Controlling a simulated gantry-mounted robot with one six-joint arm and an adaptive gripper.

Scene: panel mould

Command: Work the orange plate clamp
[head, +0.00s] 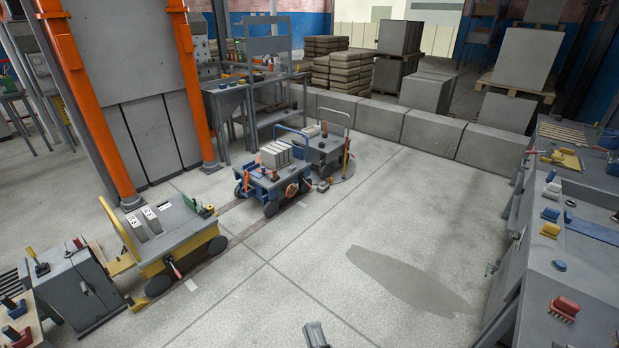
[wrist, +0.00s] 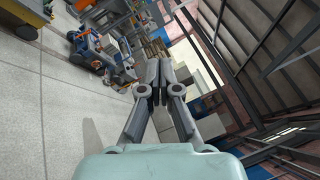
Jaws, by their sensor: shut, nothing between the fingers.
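My gripper (wrist: 157,80) is shut and empty in the wrist view, its two grey fingers together at the tips, pointing into open air. A grey piece at the bottom edge of the head view (head: 316,336) looks like the end of my arm. I cannot pick out the orange plate clamp with certainty. A small orange-red part (head: 291,190) shows on the side of the blue cart (head: 266,186), too small to identify. Nothing touches my gripper.
A yellow cart (head: 178,262) stands at left near a grey cabinet (head: 78,290). A grey bench (head: 556,270) with blue, yellow and red tools runs along the right. Concrete blocks (head: 380,119) line the back. The middle floor is clear, with a dark patch (head: 410,280).

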